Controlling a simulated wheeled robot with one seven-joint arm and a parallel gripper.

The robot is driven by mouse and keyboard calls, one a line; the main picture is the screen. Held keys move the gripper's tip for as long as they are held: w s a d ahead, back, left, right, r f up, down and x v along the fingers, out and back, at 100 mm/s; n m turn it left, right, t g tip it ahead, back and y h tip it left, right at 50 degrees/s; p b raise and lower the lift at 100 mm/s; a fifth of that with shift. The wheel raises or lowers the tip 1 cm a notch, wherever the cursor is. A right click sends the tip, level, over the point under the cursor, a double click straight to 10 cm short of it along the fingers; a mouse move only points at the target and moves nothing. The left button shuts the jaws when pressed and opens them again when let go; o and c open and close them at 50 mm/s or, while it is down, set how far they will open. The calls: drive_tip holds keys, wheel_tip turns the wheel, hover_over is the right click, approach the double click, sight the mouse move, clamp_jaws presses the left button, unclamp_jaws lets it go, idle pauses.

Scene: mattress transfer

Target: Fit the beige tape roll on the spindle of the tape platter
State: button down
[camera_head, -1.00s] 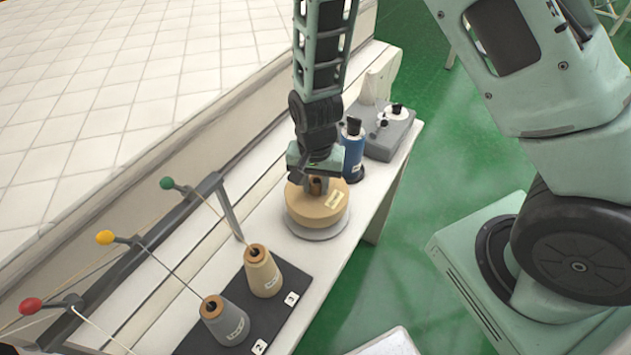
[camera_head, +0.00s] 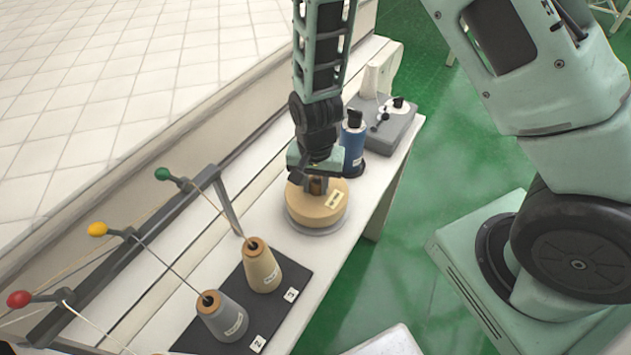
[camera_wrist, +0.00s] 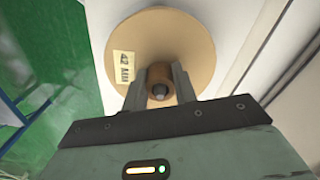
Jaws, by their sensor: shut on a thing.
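The beige tape roll (camera_head: 312,211) with a small label lies flat over the grey round tape platter (camera_head: 322,233) on the white bench. The platter's edge shows below the roll. My gripper (camera_head: 316,186) points down at the roll's middle. In the wrist view my gripper (camera_wrist: 160,85) has its fingers on both sides of the brown core of the tape roll (camera_wrist: 190,48), shut on it. A dark round tip, likely the spindle (camera_wrist: 159,91), shows inside the core. I cannot tell whether the roll rests fully on the platter.
A blue spool (camera_head: 353,150) stands close behind the roll, and a grey device (camera_head: 388,128) is beyond it. Two thread cones, beige (camera_head: 262,268) and grey (camera_head: 222,316), stand on a black board in front. A rail with coloured balls runs along the left.

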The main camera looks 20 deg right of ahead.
drive_tip(key=shift+f+b, duration=0.45)
drive_tip(key=shift+f, duration=0.2)
drive_tip(key=c, duration=1)
unclamp_jaws()
drive_tip(key=shift+c, duration=0.2)
wheel_tip(320, 180, up, 18)
drive_tip(key=b, duration=0.1)
drive_tip(key=shift+f, duration=0.25)
drive_tip(key=s+a+n+b, duration=0.1)
drive_tip(key=s+a+n, duration=0.1)
drive_tip(key=s+n, duration=0.5)
drive_tip(key=s+a+r+n+b, duration=0.1)
drive_tip(key=s+a+n+b, duration=0.1)
drive_tip(key=s+n, duration=0.5)
drive_tip(key=s+a, duration=0.1)
drive_tip(key=s, duration=0.3)
drive_tip(key=shift+s+a+r+n+y, duration=0.25)
drive_tip(key=shift+a+n+y, duration=0.05)
drive_tip(key=shift+n, duration=0.1)
